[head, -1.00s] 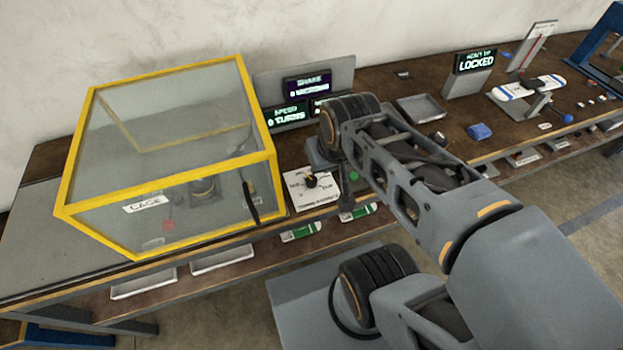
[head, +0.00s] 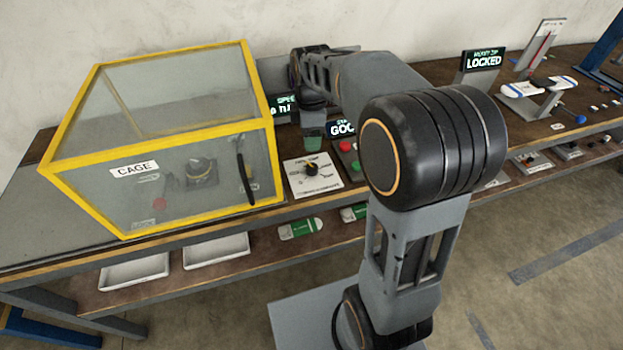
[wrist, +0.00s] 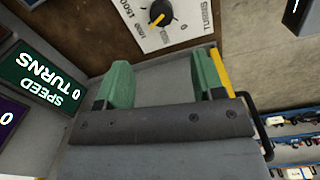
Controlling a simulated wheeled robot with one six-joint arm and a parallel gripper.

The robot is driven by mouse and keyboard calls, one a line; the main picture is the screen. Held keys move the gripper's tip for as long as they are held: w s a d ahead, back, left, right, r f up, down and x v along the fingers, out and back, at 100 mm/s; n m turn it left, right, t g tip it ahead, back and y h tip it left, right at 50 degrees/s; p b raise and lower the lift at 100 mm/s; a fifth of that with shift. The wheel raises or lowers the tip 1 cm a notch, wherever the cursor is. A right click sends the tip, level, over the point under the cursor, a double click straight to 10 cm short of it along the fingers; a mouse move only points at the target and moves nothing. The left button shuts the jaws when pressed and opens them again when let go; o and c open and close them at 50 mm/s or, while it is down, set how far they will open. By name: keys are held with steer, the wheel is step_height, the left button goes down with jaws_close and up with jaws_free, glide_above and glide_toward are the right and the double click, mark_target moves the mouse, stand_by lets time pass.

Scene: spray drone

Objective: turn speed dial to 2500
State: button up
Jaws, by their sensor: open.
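The speed dial (head: 311,169) is a black knob on a white panel (head: 302,186) on the bench, right of the cage. In the wrist view the dial (wrist: 160,12) shows at the top edge with a yellow pointer mark; part of its printed scale, including 1500, is visible and the rest is cut off. My gripper (head: 312,131) hangs above and just behind the dial, apart from it. In the wrist view its green fingers (wrist: 163,80) are spread with nothing between them. The speed display (wrist: 48,80) reads 0 turns.
The yellow-framed clear cage (head: 140,168) stands close on the dial's left. A box with red and green buttons (head: 347,150) is close on its right. A display reading LOCKED (head: 484,63) stands further right.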

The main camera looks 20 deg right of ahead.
mark_target(311, 168)
step_height(311, 168, down, 12)
steer(key=n, duration=0.3)
steer(key=n+b, duration=0.1)
steer(key=n, duration=0.3)
steer(key=shift+s+a+r, duration=0.1)
steer(key=shift+r, duration=0.1)
stand_by(0.3)
steer(key=c, duration=0.9)
